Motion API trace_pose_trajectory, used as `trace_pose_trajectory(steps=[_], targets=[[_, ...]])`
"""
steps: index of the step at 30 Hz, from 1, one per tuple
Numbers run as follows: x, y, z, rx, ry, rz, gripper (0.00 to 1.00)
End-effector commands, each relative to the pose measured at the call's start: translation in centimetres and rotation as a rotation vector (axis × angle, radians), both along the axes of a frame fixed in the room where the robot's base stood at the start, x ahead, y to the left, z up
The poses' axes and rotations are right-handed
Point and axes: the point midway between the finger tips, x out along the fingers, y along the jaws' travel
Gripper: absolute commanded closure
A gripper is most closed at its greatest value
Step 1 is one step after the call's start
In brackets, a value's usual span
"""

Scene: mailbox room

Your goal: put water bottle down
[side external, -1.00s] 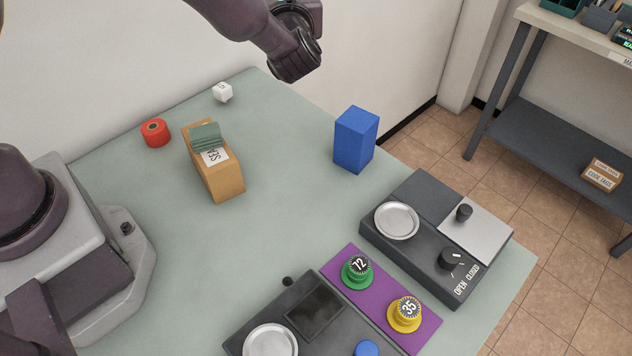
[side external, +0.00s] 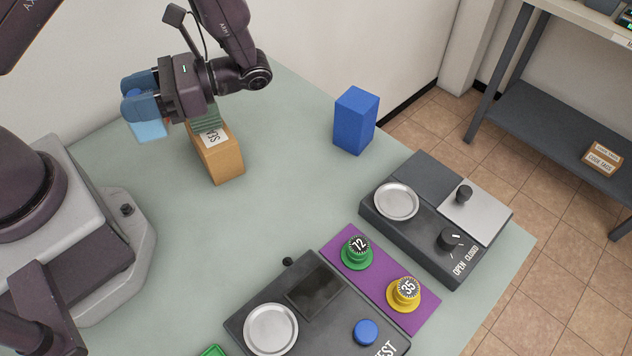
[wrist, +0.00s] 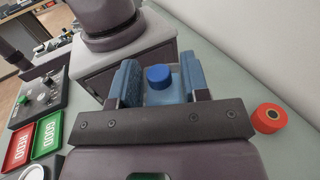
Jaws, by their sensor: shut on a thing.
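My gripper (side external: 140,104) is at the upper left of the side external view, over the far left of the table, pointing left. Its blue fingers are shut on a light blue water bottle (side external: 150,131), whose lower part shows below them. In the wrist view, the bottle's blue cap (wrist: 158,74) stands between the two fingertips of the gripper (wrist: 158,88), and the fingers hide much of its body. The bottle looks roughly upright. I cannot tell whether its base touches the green table (side external: 270,225).
A tan box with green cards (side external: 222,160) stands close to the gripper. A red roll (wrist: 269,117) is to the right in the wrist view. A blue block (side external: 355,122) and dark devices (side external: 420,245) stand farther right. The middle of the table is clear.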

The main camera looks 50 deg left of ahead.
Motion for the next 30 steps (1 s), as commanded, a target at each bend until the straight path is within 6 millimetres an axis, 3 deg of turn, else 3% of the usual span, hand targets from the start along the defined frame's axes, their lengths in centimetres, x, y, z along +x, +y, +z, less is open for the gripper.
trace_pose_trajectory(steps=[6,12,15,21,30], targets=[[-3.3,-5.6,1.3,-0.002,0.001,0.538,0.84],[-3.3,-10.7,4.2,-0.001,-0.003,0.978,0.84],[-2.7,-12.3,5.5,0.001,-0.002,1.129,0.84],[-1.2,-14.2,7.8,0.000,-0.003,1.345,0.84],[1.1,-15.4,10.8,0.000,-0.004,1.584,0.84]])
